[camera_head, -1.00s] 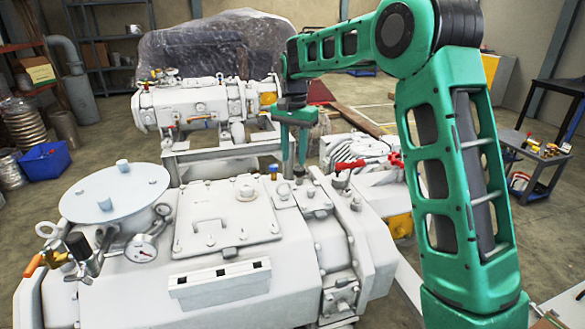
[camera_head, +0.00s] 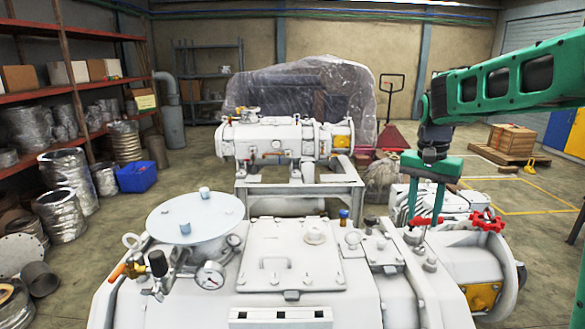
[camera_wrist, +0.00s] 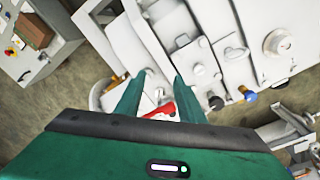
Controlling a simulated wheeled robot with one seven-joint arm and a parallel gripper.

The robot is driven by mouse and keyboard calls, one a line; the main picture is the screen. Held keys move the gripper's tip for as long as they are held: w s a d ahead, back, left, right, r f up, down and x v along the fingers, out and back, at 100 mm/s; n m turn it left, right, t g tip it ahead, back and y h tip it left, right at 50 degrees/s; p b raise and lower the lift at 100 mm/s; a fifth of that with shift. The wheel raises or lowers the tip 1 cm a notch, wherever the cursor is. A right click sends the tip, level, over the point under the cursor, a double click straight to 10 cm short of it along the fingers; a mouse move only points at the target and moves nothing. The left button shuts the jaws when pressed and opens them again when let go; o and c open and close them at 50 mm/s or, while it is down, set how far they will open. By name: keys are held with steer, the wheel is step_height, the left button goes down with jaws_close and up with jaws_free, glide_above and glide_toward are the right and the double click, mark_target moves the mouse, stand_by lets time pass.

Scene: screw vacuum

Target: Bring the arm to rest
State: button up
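My green gripper (camera_head: 422,220) hangs from the arm at the right of the head view, fingers pointing down. The two fingers are apart with nothing between the tips, and they also show spread in the wrist view (camera_wrist: 158,75). A red lever (camera_wrist: 162,109) shows between the fingers in the wrist view. The same red lever (camera_head: 427,221) is close to the fingertips in the head view; I cannot tell whether they touch. The white vacuum machine (camera_head: 270,268) stands below and left of the gripper.
A red valve wheel (camera_head: 487,221) sits right of the gripper. A second white pump unit (camera_head: 265,140) on a frame stands behind. A blue bin (camera_head: 136,177) and shelves (camera_head: 75,90) are at the left. Open floor lies at the back right.

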steer(key=s+d+f, duration=0.1)
steer(key=s+d, duration=0.3)
steer(key=s, duration=0.5)
steer(key=s+d+f, duration=0.1)
steer(key=s+d, duration=0.2)
steer(key=s, duration=0.7)
steer(key=s+f+n, duration=0.1)
steer(key=s+f, duration=0.1)
steer(key=s, duration=0.5)
steer(key=s+f, duration=0.3)
steer(key=s, duration=0.4)
steer(key=shift+s+f+n+y, duration=0.25)
steer(key=shift+s+n+y, duration=0.1)
steer(key=shift+n+y, duration=0.05)
steer(key=shift+w+f, duration=0.25)
steer(key=shift+w, duration=0.4)
